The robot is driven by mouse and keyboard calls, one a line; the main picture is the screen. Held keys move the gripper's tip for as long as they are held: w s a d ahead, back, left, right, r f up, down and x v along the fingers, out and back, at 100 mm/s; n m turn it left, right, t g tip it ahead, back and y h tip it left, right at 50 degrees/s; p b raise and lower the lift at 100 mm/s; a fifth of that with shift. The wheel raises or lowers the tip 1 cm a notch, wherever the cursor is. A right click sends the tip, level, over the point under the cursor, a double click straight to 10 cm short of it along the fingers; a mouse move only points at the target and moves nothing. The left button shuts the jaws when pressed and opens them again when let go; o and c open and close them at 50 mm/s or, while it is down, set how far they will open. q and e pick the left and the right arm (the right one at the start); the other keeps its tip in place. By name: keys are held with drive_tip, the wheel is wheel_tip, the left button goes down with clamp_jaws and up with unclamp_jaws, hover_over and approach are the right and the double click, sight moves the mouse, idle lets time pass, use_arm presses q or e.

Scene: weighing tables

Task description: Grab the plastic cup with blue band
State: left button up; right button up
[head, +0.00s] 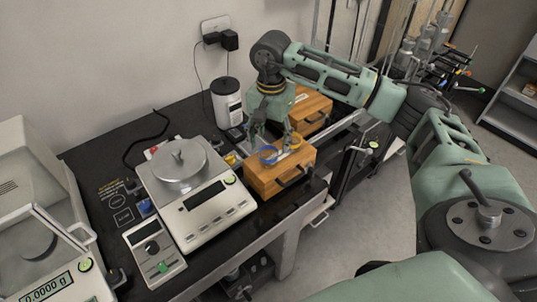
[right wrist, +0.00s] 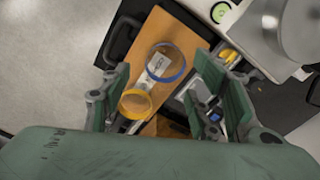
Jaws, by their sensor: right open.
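The plastic cup with the blue band (head: 268,155) stands on top of a wooden drawer box (head: 264,182) near the table's right end. In the right wrist view its blue ring (right wrist: 166,62) shows from above, ahead of the fingers. A second cup with a yellow-orange band (head: 295,141) stands beside it; in the right wrist view this cup (right wrist: 136,104) is closer to the fingers and nearer the left finger. My right gripper (head: 270,135) is open above the box, pointing down; its two fingers also show in the right wrist view (right wrist: 165,100). Nothing is between them in a grip. My left gripper is out of view.
A balance with a round metal pan (head: 180,165) stands left of the box. A white cylindrical container (head: 227,103) stands behind. A second wooden box (head: 313,108) is behind my right gripper. A small yellow object (head: 230,158) lies between balance and box.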

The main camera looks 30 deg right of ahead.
sight(270, 152)
wheel_tip(270, 152, down, 5)
drive_tip(key=shift+r+p, duration=0.2)
drive_tip(key=shift+p, duration=0.95)
drive_tip(key=shift+w+f, duration=0.1)
drive_tip(key=shift+f, duration=0.35)
drive_tip(key=shift+c, duration=0.3)
drive_tip(key=shift+a, duration=0.1)
drive_tip(key=c, duration=0.9)
drive_tip(key=shift+o, duration=0.2)
drive_tip(key=shift+r, duration=0.1)
